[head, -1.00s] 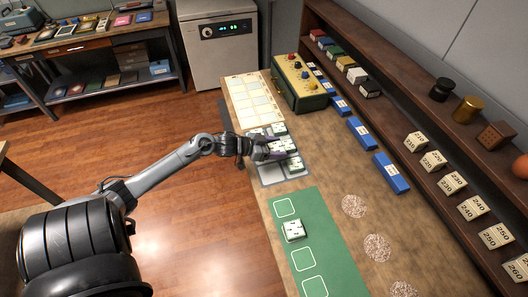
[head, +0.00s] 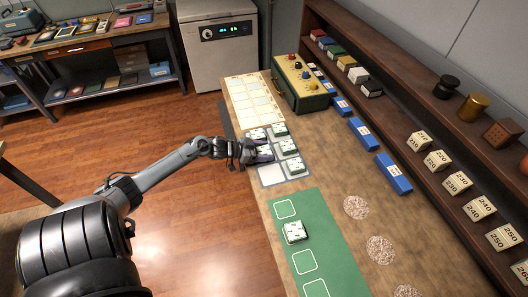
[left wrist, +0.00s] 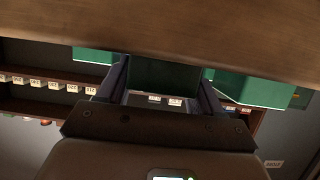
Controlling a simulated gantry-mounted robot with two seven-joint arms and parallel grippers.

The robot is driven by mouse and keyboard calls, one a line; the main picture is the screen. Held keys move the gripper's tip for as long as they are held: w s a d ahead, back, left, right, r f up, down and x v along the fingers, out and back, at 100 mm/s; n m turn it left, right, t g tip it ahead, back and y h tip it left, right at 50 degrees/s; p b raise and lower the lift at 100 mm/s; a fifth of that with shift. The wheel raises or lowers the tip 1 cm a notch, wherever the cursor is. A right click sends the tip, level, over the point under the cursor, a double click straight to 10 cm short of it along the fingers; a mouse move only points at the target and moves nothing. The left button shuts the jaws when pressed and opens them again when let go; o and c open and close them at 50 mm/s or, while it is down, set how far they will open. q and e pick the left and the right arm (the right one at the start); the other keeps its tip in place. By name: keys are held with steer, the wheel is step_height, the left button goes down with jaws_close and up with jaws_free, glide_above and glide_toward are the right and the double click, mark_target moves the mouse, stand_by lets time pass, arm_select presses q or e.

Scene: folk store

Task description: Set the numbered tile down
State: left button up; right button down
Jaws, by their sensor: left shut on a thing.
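My left gripper (head: 262,155) is shut on a numbered tile (head: 264,151), a white-topped block with a green base, at the left side of a grey tray (head: 262,184). In the left wrist view the green side of the held tile (left wrist: 164,76) fills the gap between the two fingers (left wrist: 163,85). Several similar tiles (head: 289,147) stand in the tray beside it. One tray cell at the front left is bare. I cannot tell whether the held tile touches the tray. My right gripper is not in view.
A green mat (head: 330,250) with white outlines lies in front, with one tile (head: 294,231) on it. A beige card (head: 250,98) lies behind the tray. Blue boxes (head: 392,173) and a shelf (head: 455,150) of numbered blocks line the right side.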

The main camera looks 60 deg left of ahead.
arm_select(q)
steer(key=o, duration=1.2)
steer(key=shift+c, duration=0.2)
steer(key=shift+s+a+r, duration=0.1)
steer(key=shift+s+r, duration=0.15)
steer(key=shift+s, duration=0.1)
steer(key=p+v, duration=0.2)
steer(key=v, duration=0.9)
steer(key=shift+s, duration=0.1)
